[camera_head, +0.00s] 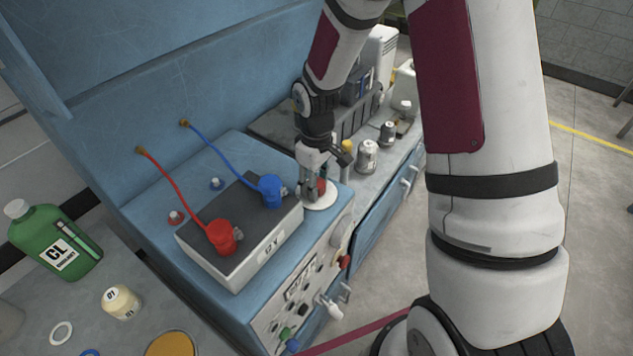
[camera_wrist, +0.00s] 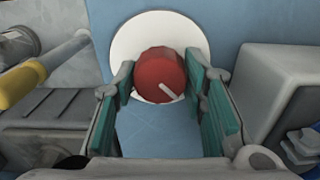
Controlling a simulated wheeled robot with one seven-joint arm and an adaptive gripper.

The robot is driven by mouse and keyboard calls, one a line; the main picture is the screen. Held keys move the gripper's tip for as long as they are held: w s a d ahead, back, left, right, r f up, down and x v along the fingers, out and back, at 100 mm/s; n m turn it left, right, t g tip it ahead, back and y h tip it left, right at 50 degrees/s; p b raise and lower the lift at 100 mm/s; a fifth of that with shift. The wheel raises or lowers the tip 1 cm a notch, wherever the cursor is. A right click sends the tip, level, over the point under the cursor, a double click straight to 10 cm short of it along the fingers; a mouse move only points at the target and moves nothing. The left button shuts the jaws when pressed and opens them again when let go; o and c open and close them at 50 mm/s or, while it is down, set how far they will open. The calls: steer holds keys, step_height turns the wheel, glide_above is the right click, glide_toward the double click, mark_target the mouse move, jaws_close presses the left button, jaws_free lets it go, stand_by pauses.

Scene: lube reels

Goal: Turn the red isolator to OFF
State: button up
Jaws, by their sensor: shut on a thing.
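The red isolator (camera_wrist: 157,72) is a round red knob with a white pointer mark on a white disc (camera_wrist: 127,38). In the wrist view the pointer slants from upper left to lower right. My gripper (camera_wrist: 163,88) has its two teal-padded fingers on either side of the knob, closed on it. In the head view my gripper (camera_head: 312,188) points down at the isolator (camera_head: 321,186), whose white disc (camera_head: 322,201) lies on the blue cabinet top. The fingers hide part of the knob there. I cannot read any ON or OFF label.
A 12 V battery (camera_head: 262,257) with red (camera_head: 221,236) and blue (camera_head: 270,190) terminal clamps stands close to the left of my gripper. A yellow-ended handle (camera_wrist: 22,84) is at the left in the wrist view. Metal cans (camera_head: 367,156) stand behind to the right.

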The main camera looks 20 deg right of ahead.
stand_by(0.3)
steer(key=o, duration=1.2)
steer(key=shift+c, duration=0.2)
steer(key=shift+r, duration=0.15)
step_height(320, 180, up, 12)
